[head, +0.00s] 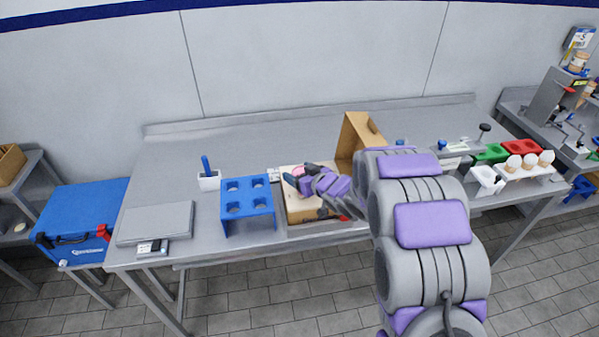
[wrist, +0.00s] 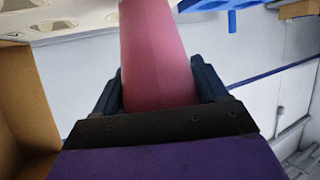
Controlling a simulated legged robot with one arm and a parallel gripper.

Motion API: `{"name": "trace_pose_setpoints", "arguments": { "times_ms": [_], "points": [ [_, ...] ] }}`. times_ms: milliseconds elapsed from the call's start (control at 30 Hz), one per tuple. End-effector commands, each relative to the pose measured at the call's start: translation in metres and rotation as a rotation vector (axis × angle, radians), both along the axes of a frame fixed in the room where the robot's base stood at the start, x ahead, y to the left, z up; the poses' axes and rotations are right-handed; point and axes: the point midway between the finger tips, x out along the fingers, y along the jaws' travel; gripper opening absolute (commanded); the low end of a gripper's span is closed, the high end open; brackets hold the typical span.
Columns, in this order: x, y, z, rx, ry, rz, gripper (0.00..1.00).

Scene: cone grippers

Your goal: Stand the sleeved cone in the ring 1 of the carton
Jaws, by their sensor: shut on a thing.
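The pink sleeved cone (wrist: 158,55) is between the two dark jaws of my gripper (wrist: 158,78) in the wrist view, and the jaws are shut on it. Its far end runs out of the top of that view. In the head view a bit of pink (head: 298,170) shows beside my gripper (head: 293,179), which is over the open carton (head: 312,221). The carton's pale insert with round openings (wrist: 70,27) shows at the top left of the wrist view. I cannot tell which opening is ring 1, nor whether the cone touches the insert. My arm hides part of the carton.
The carton's raised flap (head: 355,137) stands to the right of my gripper. A blue rack with holes (head: 249,221) stands left of the carton. The table behind the rack is clear.

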Motion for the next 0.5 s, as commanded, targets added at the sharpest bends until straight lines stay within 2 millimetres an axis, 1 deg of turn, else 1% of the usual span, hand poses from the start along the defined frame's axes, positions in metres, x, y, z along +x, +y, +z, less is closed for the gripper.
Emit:
{"name": "trace_pose_setpoints", "arguments": {
  "times_ms": [500],
  "points": [
    [0.000, 0.000, -0.012, 0.000, -0.001, 0.000, 0.41]
  ]
}}
